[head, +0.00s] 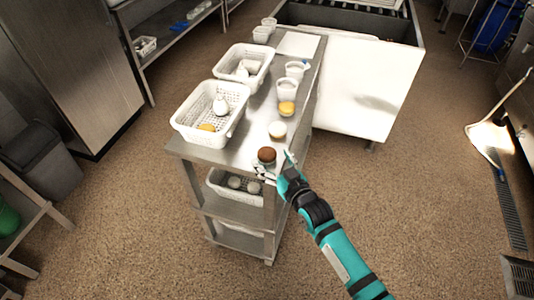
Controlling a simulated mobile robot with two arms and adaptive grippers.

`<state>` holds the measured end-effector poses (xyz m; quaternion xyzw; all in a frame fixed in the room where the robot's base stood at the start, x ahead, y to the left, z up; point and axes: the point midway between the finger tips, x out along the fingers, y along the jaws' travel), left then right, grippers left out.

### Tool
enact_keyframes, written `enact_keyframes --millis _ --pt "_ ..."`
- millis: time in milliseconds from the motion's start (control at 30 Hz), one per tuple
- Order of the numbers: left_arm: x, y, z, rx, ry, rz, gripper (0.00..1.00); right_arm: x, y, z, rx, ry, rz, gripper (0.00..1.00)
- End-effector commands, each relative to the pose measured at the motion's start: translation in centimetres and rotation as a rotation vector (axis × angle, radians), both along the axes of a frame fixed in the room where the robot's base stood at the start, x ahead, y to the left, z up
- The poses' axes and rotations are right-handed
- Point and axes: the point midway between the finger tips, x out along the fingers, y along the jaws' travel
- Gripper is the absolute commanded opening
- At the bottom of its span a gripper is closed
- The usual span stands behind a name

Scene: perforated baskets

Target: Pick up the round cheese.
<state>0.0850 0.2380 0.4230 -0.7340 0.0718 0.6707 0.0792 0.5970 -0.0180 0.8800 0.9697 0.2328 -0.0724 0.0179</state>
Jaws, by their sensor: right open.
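Three small round items stand along the right side of the metal cart's top: a yellow one (287,108), a pale whitish one (277,130) and a brown-topped one (267,155). I cannot tell for certain which of them is the round cheese. My right gripper (275,167) is open at the cart's front right corner. Its fingers are close to the brown-topped item; whether they touch it is too small to tell. My left gripper is not in view.
The cart top (237,153) also bears a near white perforated basket (188,134) with a white item and a yellow one, and another basket (263,67) behind it. White cups (287,89) stand behind the yellow item. A lower basket (225,192) holds pale round items.

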Motion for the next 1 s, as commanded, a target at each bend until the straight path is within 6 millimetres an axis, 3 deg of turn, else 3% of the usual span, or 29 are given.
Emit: enact_keyframes --millis 133,400,867,1000 --pt "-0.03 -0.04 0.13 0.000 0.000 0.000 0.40 1.46 0.79 -0.22 0.002 0.001 0.000 0.81" --pt "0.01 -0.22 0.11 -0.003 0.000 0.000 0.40 1.68 0.89 -0.31 0.001 0.000 0.000 0.81" --pt "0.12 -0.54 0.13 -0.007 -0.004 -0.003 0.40 1.65 0.86 -0.33 0.001 0.000 0.000 0.21" --pt "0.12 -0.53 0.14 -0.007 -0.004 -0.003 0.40 1.66 0.86 -0.28 0.001 0.000 0.000 0.20"
